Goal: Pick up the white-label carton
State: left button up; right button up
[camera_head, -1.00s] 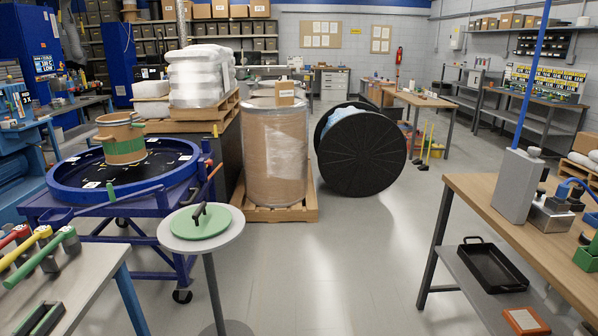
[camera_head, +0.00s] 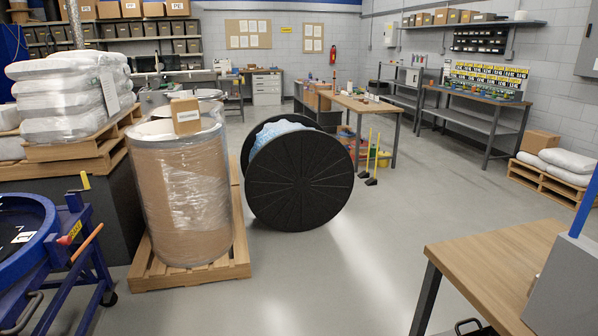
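A small brown cardboard carton (camera_head: 186,116) with a pale label on its front sits on top of a tall wrapped drum (camera_head: 187,200). The label's print is too small to read. The drum stands on a wooden pallet (camera_head: 200,275), left of the middle of the view. Several other brown cartons (camera_head: 130,8) line the top of the far-left shelves, some with white labels. Neither of my grippers is in view.
A large black reel (camera_head: 300,182) stands right of the drum. Bags (camera_head: 68,100) on pallets and a blue ring-shaped table (camera_head: 30,250) are at left. A wooden workbench (camera_head: 490,270) is at right front. The middle floor is clear.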

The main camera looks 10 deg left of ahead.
aim_at(186, 114)
jog(key=i+j+u, duration=0.1)
jog(key=i+u, duration=0.2)
jog(key=i, duration=0.35)
jog(key=i+u, duration=0.3)
jog(key=i, duration=0.35)
jog(key=i+l+u, duration=0.3)
jog(key=i, duration=0.35)
jog(key=i+j, duration=0.2)
jog(key=i, duration=0.3)
jog(key=i+j, duration=0.15)
jog(key=i, duration=0.35)
